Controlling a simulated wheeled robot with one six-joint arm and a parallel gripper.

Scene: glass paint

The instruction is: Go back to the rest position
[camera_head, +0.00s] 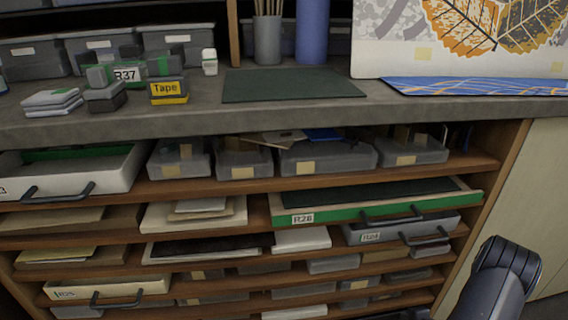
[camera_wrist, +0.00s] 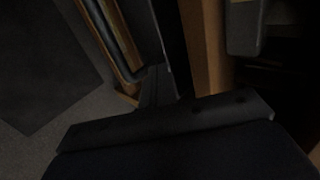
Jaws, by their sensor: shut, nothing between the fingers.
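In the wrist view my gripper (camera_wrist: 157,82) shows as a narrow dark shape, shut and empty, above the wide dark edge of my wrist. It is close to a wooden shelf edge and a dark bar-like handle (camera_wrist: 118,45); I cannot tell whether it touches them. In the head view part of my arm is at the lower right, in front of the right end of the shelf unit (camera_head: 499,150). My fingers are not visible there.
Drawer R28 (camera_head: 350,211), drawer R24 (camera_head: 385,234), drawer R25 (camera_head: 105,290) and a white drawer (camera_head: 95,170) sit in the shelves. The worktop (camera_head: 290,112) above holds a dark mat, small boxes, a Tape box (camera_head: 169,90) and a leaf picture (camera_head: 490,30).

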